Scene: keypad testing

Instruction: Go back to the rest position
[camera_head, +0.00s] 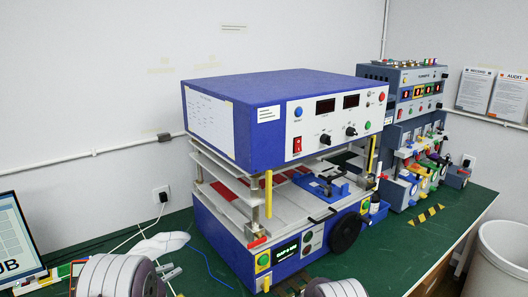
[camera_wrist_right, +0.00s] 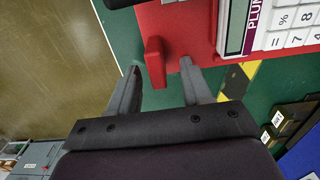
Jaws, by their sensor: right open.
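In the right wrist view my right gripper (camera_wrist_right: 160,68) is open, with its two grey fingers apart. A red upright handle (camera_wrist_right: 155,62) shows between the fingertips with gaps on both sides. It belongs to a red fixture (camera_wrist_right: 185,25) carrying a calculator-like keypad (camera_wrist_right: 285,28) with white keys, cut off at the top right. In the head view a rounded part of my right arm shows at the bottom edge; its gripper is out of frame. What looks like my left gripper (camera_head: 169,271) shows as short grey fingers at the bottom left; its opening is unclear.
A blue test machine (camera_head: 265,140) stands mid-table, with a grey machine (camera_head: 420,75) behind it at right. A monitor (camera_head: 18,240) stands at left. A white bin (camera_head: 500,260) is at right. Cables cross the green table (camera_head: 425,235).

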